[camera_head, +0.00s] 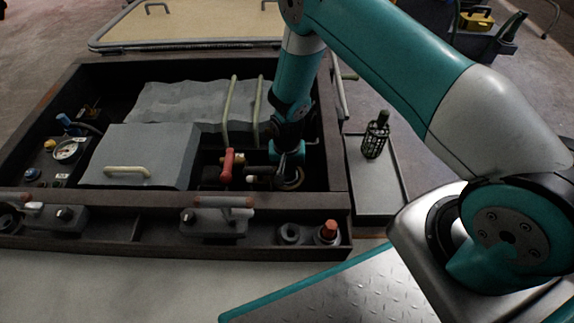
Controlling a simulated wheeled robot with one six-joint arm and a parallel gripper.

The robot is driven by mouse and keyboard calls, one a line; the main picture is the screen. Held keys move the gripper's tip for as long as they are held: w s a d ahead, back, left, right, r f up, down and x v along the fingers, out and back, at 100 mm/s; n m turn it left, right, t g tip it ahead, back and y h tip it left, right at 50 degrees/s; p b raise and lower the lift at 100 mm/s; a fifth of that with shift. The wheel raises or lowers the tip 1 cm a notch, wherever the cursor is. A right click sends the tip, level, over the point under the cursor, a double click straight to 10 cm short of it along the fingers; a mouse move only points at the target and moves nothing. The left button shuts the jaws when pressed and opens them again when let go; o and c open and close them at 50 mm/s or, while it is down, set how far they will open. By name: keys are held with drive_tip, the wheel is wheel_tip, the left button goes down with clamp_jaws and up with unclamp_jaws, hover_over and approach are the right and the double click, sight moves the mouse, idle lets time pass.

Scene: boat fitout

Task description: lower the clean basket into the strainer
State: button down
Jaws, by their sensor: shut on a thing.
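My gripper (290,160) points down into the right compartment of the open dark box, directly over the round strainer (290,183). It is shut on a dark thing, which I take to be the clean basket; it is mostly hidden by the gripper and the strainer's rim. How deep it sits in the strainer I cannot tell. Another dark mesh basket (374,142) with a knob on top stands upright on the flat tray (378,195) to the right of the box.
A red-handled valve (228,165) stands close left of the strainer. Grey covers (145,150) and pale curved hoses (230,110) lie further left. The box's front ledge (150,226) carries fittings, including an orange-topped one (328,232). The box's right wall is close to my arm.

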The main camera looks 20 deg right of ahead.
drive_tip(key=c, duration=0.8)
unclamp_jaws()
drive_tip(key=shift+f, duration=0.1)
drive_tip(key=shift+c, duration=0.2)
wheel_tip(320, 180, up, 17)
drive_tip(key=p, duration=0.9)
drive_tip(key=shift+r+p, duration=0.2)
drive_tip(key=shift+p, duration=0.15)
drive_tip(key=shift+r, duration=0.1)
